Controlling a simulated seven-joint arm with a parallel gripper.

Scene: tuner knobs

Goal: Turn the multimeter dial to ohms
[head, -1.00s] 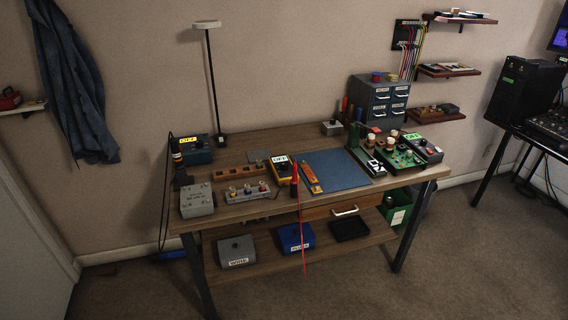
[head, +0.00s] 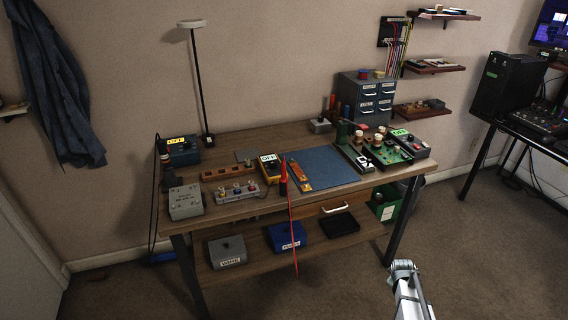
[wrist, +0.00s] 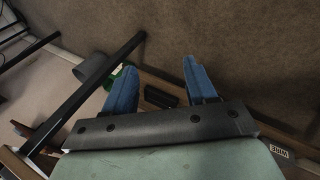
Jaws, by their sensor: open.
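The multimeter (head: 269,169) is a yellow-edged handheld meter with an OFF label at its top. It lies near the middle of the workbench, left of a blue mat. Its dial is dark and too small to read. A red probe (head: 283,178) stands by its right side, with a red lead hanging over the bench's front edge. My gripper (wrist: 159,68) shows in the wrist view with its two blue fingers spread apart and nothing between them. It points at the floor and lower bench area, away from the multimeter, which is not in the wrist view.
The blue mat (head: 325,168) is mostly bare. Floor in front is open.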

